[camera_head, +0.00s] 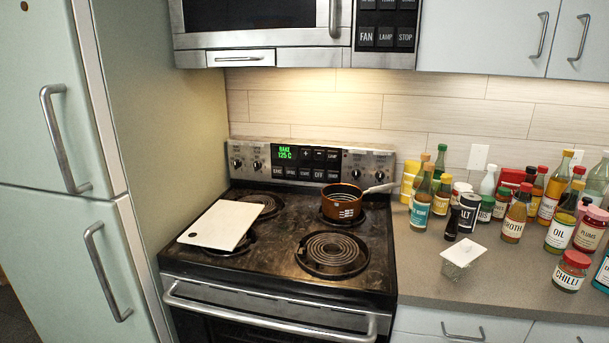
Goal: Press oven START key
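The oven control panel (300,163) runs along the back of the coil stove (290,245). Its green display (285,153) is lit and reads BAKE 125 C. A row of dark keys lies under the display. The key just left of the OFF key (319,174) appears to be the START key (304,173), though its lettering is small. No gripper covers the panel, and neither of my grippers is in view.
A brown pot (342,201) stands on the back right burner, just in front of the panel's right part. A white board (221,224) lies over the left burners. Several bottles and jars crowd the right counter (430,265). A microwave (265,25) hangs above.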

